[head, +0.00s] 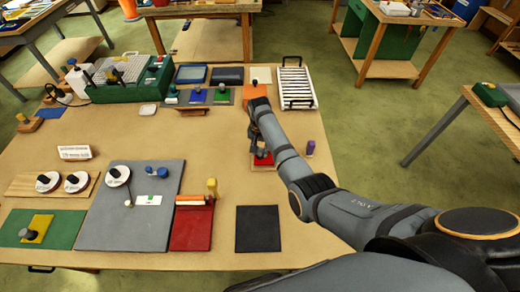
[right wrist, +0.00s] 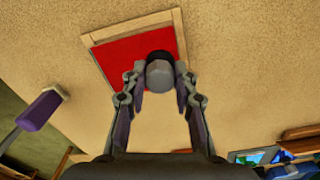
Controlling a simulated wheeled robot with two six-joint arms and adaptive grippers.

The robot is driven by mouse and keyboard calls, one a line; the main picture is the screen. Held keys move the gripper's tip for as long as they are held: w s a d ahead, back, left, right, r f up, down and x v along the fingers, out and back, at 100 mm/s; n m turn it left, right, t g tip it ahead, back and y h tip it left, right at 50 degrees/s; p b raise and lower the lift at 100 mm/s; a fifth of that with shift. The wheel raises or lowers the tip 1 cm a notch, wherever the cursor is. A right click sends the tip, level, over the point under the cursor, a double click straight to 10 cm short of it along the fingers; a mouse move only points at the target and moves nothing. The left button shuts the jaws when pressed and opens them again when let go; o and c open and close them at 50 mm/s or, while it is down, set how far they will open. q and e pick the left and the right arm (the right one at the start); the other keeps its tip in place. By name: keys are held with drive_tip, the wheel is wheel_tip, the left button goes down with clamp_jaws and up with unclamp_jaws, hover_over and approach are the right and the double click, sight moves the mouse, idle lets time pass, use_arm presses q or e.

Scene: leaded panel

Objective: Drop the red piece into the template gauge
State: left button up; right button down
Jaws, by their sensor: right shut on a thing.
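The red piece (right wrist: 122,62) is a flat red square with a round grey knob (right wrist: 160,73) on top. My right gripper (right wrist: 160,82) is shut on that knob. The template gauge (right wrist: 132,25) is a light wooden frame; its rim shows along the piece's top and right edges in the right wrist view. The red lies within the frame's outline; whether it is raised or seated I cannot tell. My fingers hide part of the near side. In the head view the red piece (head: 263,159) is mostly under my right gripper (head: 262,149). My left gripper is not in view.
A purple-topped tool (head: 310,148) stands close right of the gauge. Behind are an orange block (head: 255,92) and a white slatted rack (head: 297,87). A black mat (head: 257,229) and a red mat (head: 192,229) lie nearer. The tabletop left of the gauge is clear.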

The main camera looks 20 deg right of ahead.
idle(0.4)
drive_tip(key=shift+p, duration=0.35)
idle(0.4)
drive_tip(key=shift+p, duration=0.3)
drive_tip(key=shift+f+b, duration=0.7)
drive_tip(key=shift+f, duration=0.3)
drive_tip(key=c, duration=1)
unclamp_jaws()
drive_tip(key=shift+o, duration=0.2)
